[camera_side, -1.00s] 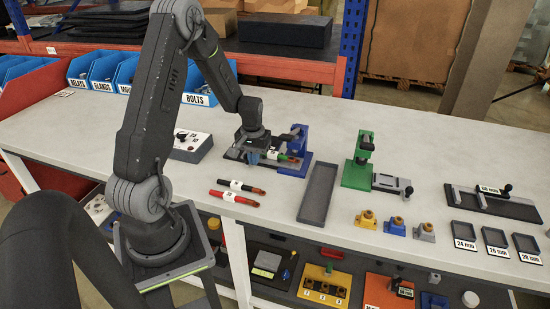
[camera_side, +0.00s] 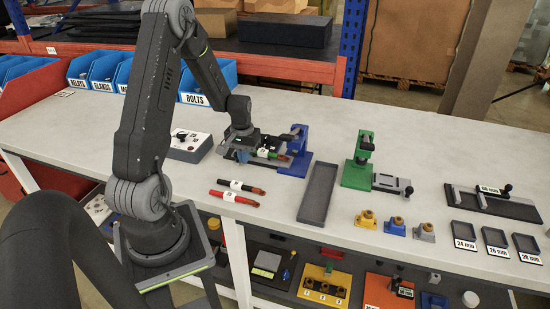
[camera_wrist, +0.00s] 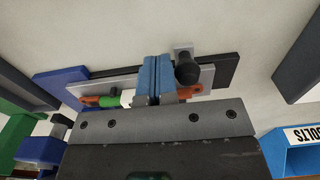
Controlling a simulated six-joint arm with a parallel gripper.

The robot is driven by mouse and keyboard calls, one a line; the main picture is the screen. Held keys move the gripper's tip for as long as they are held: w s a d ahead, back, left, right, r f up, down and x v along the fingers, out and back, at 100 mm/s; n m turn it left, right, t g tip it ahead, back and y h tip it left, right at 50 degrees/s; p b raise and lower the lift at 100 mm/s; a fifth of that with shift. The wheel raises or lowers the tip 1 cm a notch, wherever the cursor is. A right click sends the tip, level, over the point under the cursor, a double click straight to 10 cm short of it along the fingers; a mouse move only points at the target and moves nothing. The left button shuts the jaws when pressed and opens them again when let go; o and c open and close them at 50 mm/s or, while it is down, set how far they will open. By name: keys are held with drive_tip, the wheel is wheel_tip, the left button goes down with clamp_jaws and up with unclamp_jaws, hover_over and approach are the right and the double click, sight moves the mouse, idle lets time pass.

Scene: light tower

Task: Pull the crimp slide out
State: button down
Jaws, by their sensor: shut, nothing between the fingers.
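The blue crimp press (camera_side: 296,152) stands mid-table, and its base shows at the left in the wrist view (camera_wrist: 60,88). Its grey crimp slide (camera_wrist: 205,80) lies on a dark rail and reaches out from the press. A cable (camera_side: 268,153) with a white label and orange tip lies along the slide. The slide's black knob (camera_wrist: 187,70) stands up near its outer end. My gripper (camera_wrist: 155,75) has its blue fingers shut, with nothing between them. They are down over the slide, close against the knob on its press side; contact is hard to tell.
A dark tray (camera_side: 318,192) is to the right, then a green press (camera_side: 358,172). A grey box (camera_side: 190,146) stands left of my gripper, with blue bins (camera_side: 205,85) behind.

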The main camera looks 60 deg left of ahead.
sight(235, 152)
drive_tip(key=shift+s+a, duration=1.15)
idle(0.4)
drive_tip(key=shift+w+r, duration=0.1)
drive_tip(key=shift+w+d+r, duration=0.25)
drive_tip(key=shift+d+r, duration=0.05)
drive_tip(key=shift+r, duration=0.2)
drive_tip(key=shift+w+d+r, duration=0.25)
drive_tip(key=shift+r, duration=2.7)
